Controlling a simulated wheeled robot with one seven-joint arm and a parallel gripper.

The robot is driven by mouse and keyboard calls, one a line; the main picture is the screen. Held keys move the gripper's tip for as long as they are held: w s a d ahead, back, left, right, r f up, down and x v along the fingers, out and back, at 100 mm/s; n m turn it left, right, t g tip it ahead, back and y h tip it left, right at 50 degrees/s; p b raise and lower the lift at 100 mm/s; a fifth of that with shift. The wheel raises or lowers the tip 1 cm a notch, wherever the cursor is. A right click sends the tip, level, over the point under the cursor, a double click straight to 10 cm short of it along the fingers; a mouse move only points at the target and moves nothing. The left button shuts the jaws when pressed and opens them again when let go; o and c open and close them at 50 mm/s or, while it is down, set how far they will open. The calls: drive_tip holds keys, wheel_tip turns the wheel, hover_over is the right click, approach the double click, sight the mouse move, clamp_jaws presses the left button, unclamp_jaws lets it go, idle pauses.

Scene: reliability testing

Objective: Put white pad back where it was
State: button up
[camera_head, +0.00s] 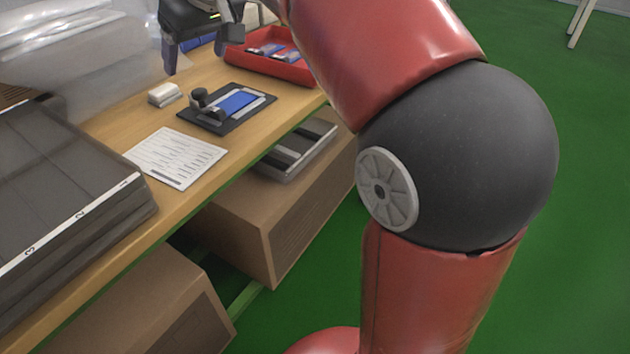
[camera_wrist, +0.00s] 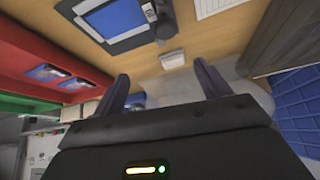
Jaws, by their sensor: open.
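The white pad (camera_head: 165,94) is a small pale block lying on the wooden table, left of a black fixture with a blue piece. In the wrist view the white pad (camera_wrist: 173,60) lies on the table beyond the fingertips, between their lines. My gripper (camera_head: 200,52) is above the back of the table, behind the pad and to its right. In the wrist view my gripper (camera_wrist: 165,82) has its fingers spread with nothing between them. The pad and the fingers look apart.
The black fixture (camera_head: 212,119) has a knobbed clamp. A red tray (camera_head: 310,72) with blue items stands behind it. A printed sheet (camera_head: 178,158) lies in front. Stacked dark trays (camera_head: 60,170) fill the left, with clear plastic bags (camera_head: 85,50) behind. Bare wood surrounds the pad.

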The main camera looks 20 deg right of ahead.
drive_tip(key=s+d+f+m, duration=0.1)
drive_tip(key=s+d+f, duration=0.1)
drive_tip(key=s, duration=0.2)
drive_tip(key=s+d+f+m+h, duration=0.1)
drive_tip(key=s+d+f, duration=0.1)
drive_tip(key=s+f, duration=0.1)
drive_tip(key=s+d+f+m, duration=0.1)
drive_tip(key=s+d+f, duration=0.1)
drive_tip(key=s, duration=0.4)
drive_tip(key=shift+s+d+f+h, duration=0.1)
drive_tip(key=shift+d+f+h, duration=0.2)
drive_tip(key=shift+d+f, duration=0.05)
drive_tip(key=s+d+f+m+h, duration=0.1)
drive_tip(key=s+d+f, duration=0.3)
drive_tip(key=s+f, duration=0.8)
drive_tip(key=shift+f+m+h, duration=0.3)
drive_tip(key=shift+f+m, duration=0.05)
drive_tip(key=shift+m, duration=0.35)
drive_tip(key=shift+c, duration=0.4)
